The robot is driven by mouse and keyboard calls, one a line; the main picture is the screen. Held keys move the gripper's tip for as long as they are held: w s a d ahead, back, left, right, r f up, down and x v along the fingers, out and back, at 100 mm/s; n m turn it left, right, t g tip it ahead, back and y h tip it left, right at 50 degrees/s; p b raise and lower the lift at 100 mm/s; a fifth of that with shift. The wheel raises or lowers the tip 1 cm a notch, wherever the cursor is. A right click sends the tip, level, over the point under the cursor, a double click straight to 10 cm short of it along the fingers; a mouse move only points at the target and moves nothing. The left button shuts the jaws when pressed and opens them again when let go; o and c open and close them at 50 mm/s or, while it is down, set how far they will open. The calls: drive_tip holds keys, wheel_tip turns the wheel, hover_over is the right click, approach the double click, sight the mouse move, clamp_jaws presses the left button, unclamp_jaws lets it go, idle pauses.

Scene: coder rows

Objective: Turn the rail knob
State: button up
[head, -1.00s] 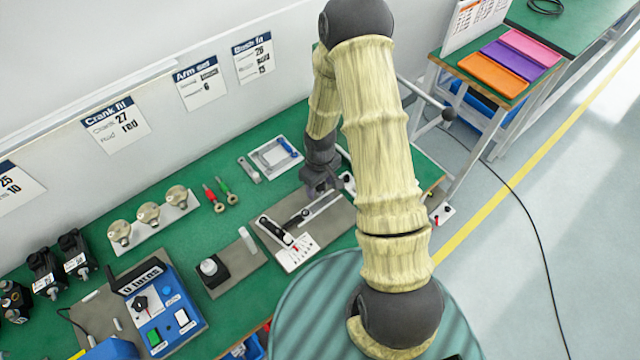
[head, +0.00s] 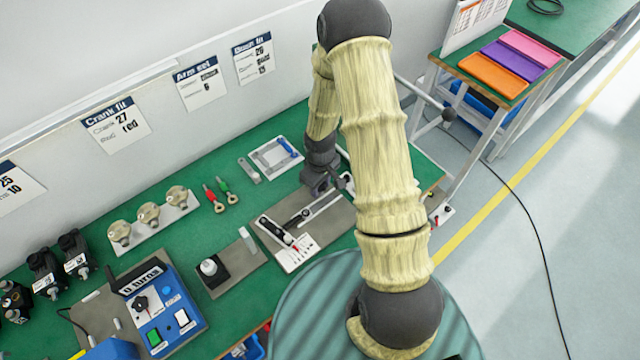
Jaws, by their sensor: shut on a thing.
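The rail fixture lies on a grey-brown mat (head: 322,232) on the green bench. It has a pale slotted rail (head: 322,206), a dark arm (head: 298,217) and a white scale plate (head: 299,256) with red marks. My gripper (head: 328,188) is low at the far end of the rail, pointing down. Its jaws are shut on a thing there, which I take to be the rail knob. The knob is hidden by the jaws, so its angle cannot be seen. My arm covers part of the fixture's right side.
A blue control box (head: 160,308) and a small stand with a white-topped post (head: 210,268) are to the left. My arm fills the middle.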

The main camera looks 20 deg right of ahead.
drive_tip(key=o, duration=1)
drive_tip(key=shift+c, duration=0.2)
drive_tip(key=shift+r, duration=0.15)
wheel_tip(320, 180, up, 17)
drive_tip(key=shift+p, duration=0.4)
drive_tip(key=shift+r, duration=0.1)
drive_tip(key=s+r+m+t, duration=0.2)
drive_tip(key=s+r+m, duration=0.4)
drive_tip(key=s, duration=0.5)
drive_tip(key=shift+r+t, duration=0.3)
drive_tip(key=shift+r, duration=0.4)
